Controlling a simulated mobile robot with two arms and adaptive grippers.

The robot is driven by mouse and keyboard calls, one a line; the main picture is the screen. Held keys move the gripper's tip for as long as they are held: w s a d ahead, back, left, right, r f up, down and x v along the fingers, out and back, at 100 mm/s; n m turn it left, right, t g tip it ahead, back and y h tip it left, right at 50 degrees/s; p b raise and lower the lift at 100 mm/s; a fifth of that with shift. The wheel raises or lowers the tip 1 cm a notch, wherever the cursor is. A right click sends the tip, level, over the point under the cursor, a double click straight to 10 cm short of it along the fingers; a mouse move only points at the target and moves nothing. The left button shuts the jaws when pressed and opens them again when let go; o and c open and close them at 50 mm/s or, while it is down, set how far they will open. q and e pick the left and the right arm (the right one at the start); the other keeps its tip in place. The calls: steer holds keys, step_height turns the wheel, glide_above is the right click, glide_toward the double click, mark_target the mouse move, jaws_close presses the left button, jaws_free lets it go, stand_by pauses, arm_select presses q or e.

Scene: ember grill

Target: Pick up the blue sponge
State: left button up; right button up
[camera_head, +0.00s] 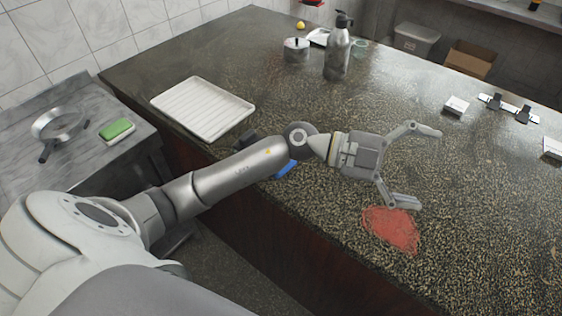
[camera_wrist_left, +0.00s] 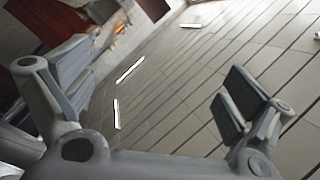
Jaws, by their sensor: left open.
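A blue sponge (camera_head: 286,169) lies on the dark speckled counter (camera_head: 300,100) in the head view. My left forearm and wrist partly cover it, so only part of it shows. My left gripper (camera_head: 419,166) is open and empty over the counter, to the right of the sponge and past it. In the left wrist view the gripper's two fingers (camera_wrist_left: 150,90) are spread with nothing between them. That view faces a tiled surface, and the sponge does not show there. My right gripper is not in view.
A red smear (camera_head: 391,229) marks the counter below the gripper. A white ribbed tray (camera_head: 203,108) sits to the left. A metal bottle (camera_head: 338,50) and a small pot (camera_head: 297,49) stand at the back. A green sponge (camera_head: 117,130) lies on the left side table.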

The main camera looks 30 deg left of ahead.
arm_select(q)
steer(key=a+f+m+g+y, duration=0.1)
steer(key=a+f+g+y, duration=0.2)
steer(key=a+f+y, duration=0.3)
steer(key=w+a+f+n+y, duration=0.1)
steer(key=a+y, duration=0.2)
steer(key=a, duration=0.4)
steer(key=w+a+f+n+g+y, duration=0.1)
steer(key=a+y, duration=0.3)
steer(key=a, duration=0.4)
steer(key=w+a+f+n+y, duration=0.1)
steer(key=a+f+n+y, duration=0.1)
steer(key=a, duration=0.6)
steer(key=shift+w+a+f+n+g+y, duration=0.1)
steer(key=shift+f+n+g+y, duration=0.4)
steer(key=shift+y, duration=0.5)
steer(key=shift+n, duration=0.3)
steer(key=f, duration=0.2)
steer(key=a+f+p, duration=0.1)
steer(key=f, duration=0.1)
steer(key=shift+f+p, duration=0.35)
steer(key=shift+f, duration=0.2)
steer(key=shift+f+p, duration=0.35)
steer(key=shift+f, duration=0.05)
step_height(320, 180, down, 4)
steer(key=shift+a+r+p, duration=0.15)
steer(key=shift+r+p, duration=0.1)
steer(key=shift+p, duration=0.65)
steer(key=shift+f, duration=0.5)
steer(key=c, duration=0.9)
